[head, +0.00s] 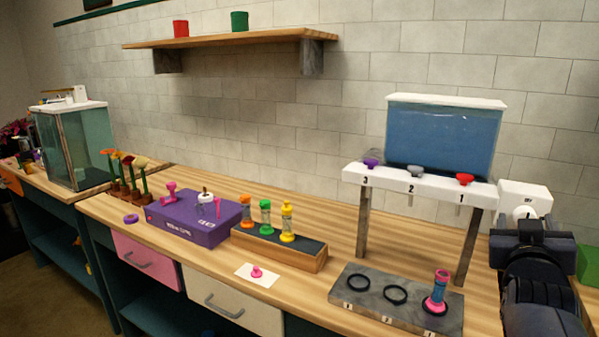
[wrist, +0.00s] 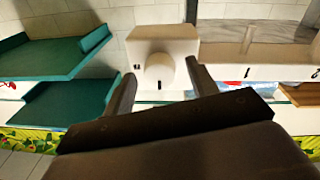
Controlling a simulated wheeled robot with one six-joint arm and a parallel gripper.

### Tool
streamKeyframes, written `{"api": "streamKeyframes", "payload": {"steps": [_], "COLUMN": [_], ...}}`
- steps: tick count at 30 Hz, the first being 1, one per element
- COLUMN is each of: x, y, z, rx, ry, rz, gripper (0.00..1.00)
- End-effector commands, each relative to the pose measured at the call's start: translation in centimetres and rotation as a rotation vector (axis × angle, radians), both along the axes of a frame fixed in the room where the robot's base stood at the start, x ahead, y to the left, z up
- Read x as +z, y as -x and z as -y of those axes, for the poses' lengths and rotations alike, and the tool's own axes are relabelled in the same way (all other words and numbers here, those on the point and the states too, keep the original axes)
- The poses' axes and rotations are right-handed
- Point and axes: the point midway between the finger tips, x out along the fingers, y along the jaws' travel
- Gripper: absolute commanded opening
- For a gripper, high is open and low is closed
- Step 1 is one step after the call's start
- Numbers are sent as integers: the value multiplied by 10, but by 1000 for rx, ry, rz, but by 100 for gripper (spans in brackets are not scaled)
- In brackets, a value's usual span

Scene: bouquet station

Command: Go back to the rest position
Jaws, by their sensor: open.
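My gripper (head: 530,232) is at the right of the head view, in front of a white box with a round dial (head: 525,194). In the wrist view my gripper (wrist: 162,84) is open, with one finger to each side of the dial knob (wrist: 160,72). Nothing is held between the fingers. The knob carries a dark mark pointing down in that view. I cannot tell how far the fingertips are from the box.
A white stand with numbered valves (head: 412,186) under a blue tank (head: 440,137) is left of my gripper. A grey tray (head: 365,311) holds a pink-and-blue vial (head: 437,291). A purple box (head: 190,225) and vial rack (head: 278,250) stand further left. A green block (head: 589,266) is at right.

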Motion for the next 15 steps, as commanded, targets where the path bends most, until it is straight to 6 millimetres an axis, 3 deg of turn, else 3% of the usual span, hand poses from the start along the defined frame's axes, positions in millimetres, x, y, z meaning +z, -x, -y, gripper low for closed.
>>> {"api": "streamKeyframes", "payload": {"steps": [15], "x": [6], "y": [0], "z": [-1], "rx": [1], "ry": [-320], "rz": [193], "gripper": [55]}}
